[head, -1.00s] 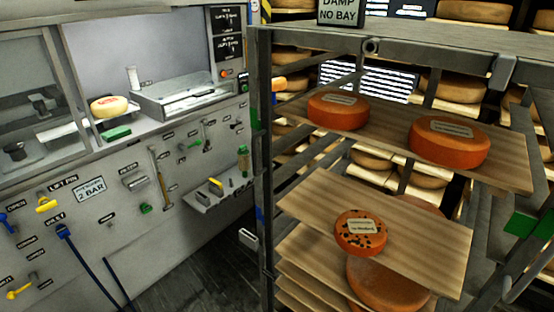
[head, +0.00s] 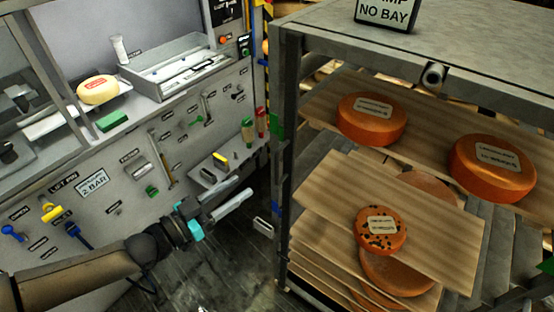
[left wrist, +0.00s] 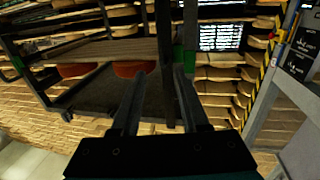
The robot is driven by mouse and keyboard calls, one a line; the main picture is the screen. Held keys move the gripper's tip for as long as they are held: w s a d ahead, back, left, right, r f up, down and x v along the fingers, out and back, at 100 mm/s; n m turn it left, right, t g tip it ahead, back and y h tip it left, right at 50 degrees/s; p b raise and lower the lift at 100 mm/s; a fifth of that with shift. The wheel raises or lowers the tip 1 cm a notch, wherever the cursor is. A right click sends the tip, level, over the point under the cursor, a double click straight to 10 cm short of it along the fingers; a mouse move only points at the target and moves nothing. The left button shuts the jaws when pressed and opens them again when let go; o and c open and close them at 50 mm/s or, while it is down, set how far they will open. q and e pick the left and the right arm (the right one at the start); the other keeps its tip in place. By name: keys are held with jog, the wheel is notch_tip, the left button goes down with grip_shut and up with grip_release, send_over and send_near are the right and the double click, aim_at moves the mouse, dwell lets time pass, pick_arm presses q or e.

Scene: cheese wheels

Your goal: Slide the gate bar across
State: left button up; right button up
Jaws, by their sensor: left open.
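The cheese rack (head: 290,130) is a grey metal frame at the right of the head view. A round, hollow bar end (head: 433,75) shows at its top front edge; I cannot tell whether this is the gate bar. My left gripper (head: 246,186) is open and empty, left of the rack's near-left post and apart from it, pointing right. In the left wrist view, its two fingers (left wrist: 160,72) are spread, with a dark rack post (left wrist: 166,60) with green marks behind them. My right gripper is not in view.
Orange cheese wheels (head: 371,119) sit on the rack's wooden boards (head: 320,192). A sign reading "NO BAY" (head: 387,12) stands on top of the rack. Dark floor lies between.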

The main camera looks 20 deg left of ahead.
pick_arm(q)
send_over(277, 184)
jog(key=shift+w+a, duration=0.1)
jog(key=shift+w, duration=0.2)
dwell(0.3)
jog(key=shift+c, duration=0.3)
grip_shut()
dwell(1.1)
